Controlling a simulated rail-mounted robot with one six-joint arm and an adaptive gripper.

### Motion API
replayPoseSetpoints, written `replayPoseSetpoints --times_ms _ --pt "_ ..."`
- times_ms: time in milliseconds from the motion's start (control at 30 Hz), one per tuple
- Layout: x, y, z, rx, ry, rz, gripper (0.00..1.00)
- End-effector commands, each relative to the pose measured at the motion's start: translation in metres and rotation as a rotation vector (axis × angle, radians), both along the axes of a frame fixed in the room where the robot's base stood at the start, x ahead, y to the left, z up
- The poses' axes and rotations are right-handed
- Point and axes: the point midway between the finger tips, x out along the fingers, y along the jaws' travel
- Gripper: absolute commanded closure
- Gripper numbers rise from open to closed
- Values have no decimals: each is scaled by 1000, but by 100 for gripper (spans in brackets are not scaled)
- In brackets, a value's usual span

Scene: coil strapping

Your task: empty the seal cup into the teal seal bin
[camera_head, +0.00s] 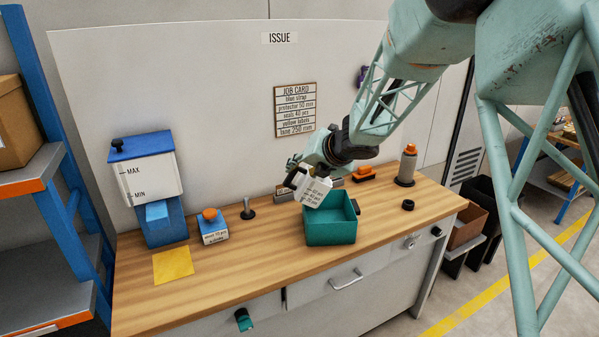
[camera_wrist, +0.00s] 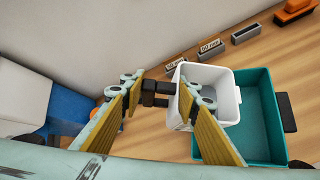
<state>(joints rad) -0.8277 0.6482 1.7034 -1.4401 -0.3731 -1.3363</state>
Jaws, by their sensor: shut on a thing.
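The white seal cup (camera_head: 316,193) has printed marks on its side and is tilted above the teal seal bin (camera_head: 331,234). My gripper (camera_head: 297,177) is shut on the cup's dark handle, which shows between the yellow-padded fingers (camera_wrist: 158,93) in the wrist view. There the cup (camera_wrist: 234,76) overlaps the left part of the teal bin (camera_wrist: 262,112). The inside of the cup looks grey; I cannot tell whether seals are in it. The bin's visible floor looks bare, but the cup and a finger hide part of it.
A blue and white MIN/MAX dispenser (camera_head: 148,172), a yellow sheet (camera_head: 173,265) and a small blue-white box (camera_head: 213,229) stand at the left. An orange-topped bottle (camera_head: 407,165) and a black ring (camera_head: 408,205) are at the right. The wooden bench front is clear.

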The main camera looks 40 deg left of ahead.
Motion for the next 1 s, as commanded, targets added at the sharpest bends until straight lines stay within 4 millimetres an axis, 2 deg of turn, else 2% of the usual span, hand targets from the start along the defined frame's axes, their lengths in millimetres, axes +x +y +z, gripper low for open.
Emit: replayPoseSetpoints --times_ms 1000 --pt "7 -6 6 98 111 -1 96"
